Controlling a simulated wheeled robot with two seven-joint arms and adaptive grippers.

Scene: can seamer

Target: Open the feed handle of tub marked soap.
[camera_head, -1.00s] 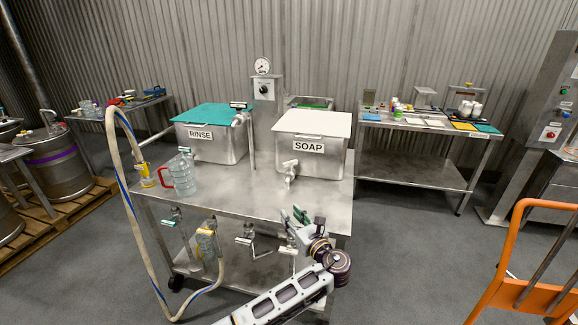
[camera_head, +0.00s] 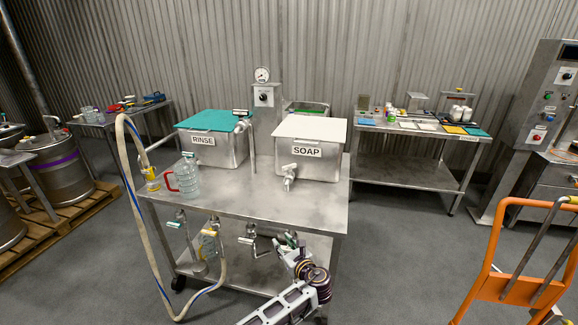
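The soap tub (camera_head: 321,164) is a steel box with a white lid and a SOAP label, at the right of the steel cart top. A small tap with a pale handle (camera_head: 289,168) sticks out of its front. I cannot tell which handle is the soap feed. My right gripper is out of view.
The rinse tub (camera_head: 216,150) with a teal lid and a clear jug (camera_head: 186,177) with a red handle stand on the cart's left. A hose (camera_head: 136,207) loops down beside it. An orange trolley (camera_head: 497,278) stands at right. The floor between is clear.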

